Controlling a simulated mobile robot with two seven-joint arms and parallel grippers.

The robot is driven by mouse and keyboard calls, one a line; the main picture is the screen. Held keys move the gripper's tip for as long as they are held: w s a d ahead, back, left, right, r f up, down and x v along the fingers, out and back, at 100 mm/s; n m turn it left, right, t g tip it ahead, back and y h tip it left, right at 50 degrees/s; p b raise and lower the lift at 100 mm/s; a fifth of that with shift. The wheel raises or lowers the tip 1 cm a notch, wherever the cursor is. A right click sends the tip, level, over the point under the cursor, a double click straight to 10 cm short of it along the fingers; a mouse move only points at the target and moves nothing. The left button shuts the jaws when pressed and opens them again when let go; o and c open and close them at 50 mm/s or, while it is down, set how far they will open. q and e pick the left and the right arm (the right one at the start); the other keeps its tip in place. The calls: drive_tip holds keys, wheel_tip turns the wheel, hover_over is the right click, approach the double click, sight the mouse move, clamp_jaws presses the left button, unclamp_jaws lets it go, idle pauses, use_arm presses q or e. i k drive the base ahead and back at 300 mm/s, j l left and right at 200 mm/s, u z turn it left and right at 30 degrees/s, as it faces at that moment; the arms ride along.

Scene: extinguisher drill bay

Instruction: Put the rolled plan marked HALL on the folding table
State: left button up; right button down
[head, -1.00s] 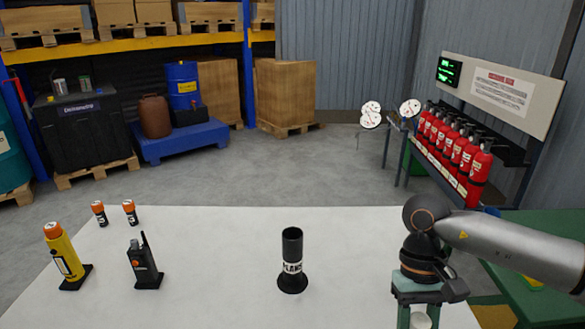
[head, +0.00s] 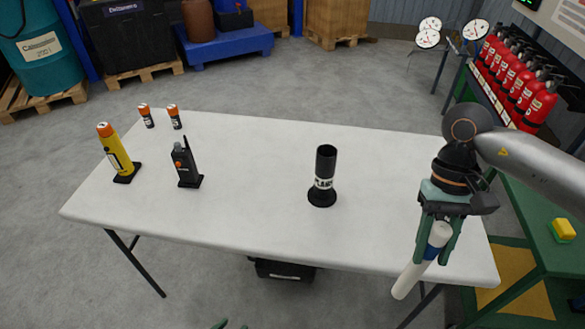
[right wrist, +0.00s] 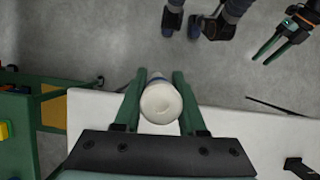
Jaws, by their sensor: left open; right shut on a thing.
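The rolled plan (head: 411,276) is a white tube with a blue band. My right gripper (head: 436,246) is shut on it near its upper part, at the right front edge of the white folding table (head: 250,220). The roll hangs tilted, its lower end in front of the table edge. In the right wrist view the roll's round white end (right wrist: 161,102) shows between the fingers. No HALL marking is readable. My left gripper (head: 231,325) barely shows at the bottom edge; the right wrist view shows it (right wrist: 259,57) open and empty, away from the table.
A black plans holder (head: 323,180) stands on the table, apparently empty. A radio (head: 185,165), a yellow torch (head: 117,155) and two small orange-capped items (head: 174,117) stand at the left. The tabletop between holder and right arm is clear. A green bench (head: 545,225) is at the right.

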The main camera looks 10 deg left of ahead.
sight(367, 169)
drive_tip(key=i+l+u, duration=0.1)
drive_tip(key=l+u, duration=0.2)
drive_tip(key=i+l+u, duration=0.1)
drive_tip(key=l+u, duration=0.15)
drive_tip(key=i+l+u, duration=0.4)
drive_tip(key=l, duration=0.15)
drive_tip(key=i, duration=0.15)
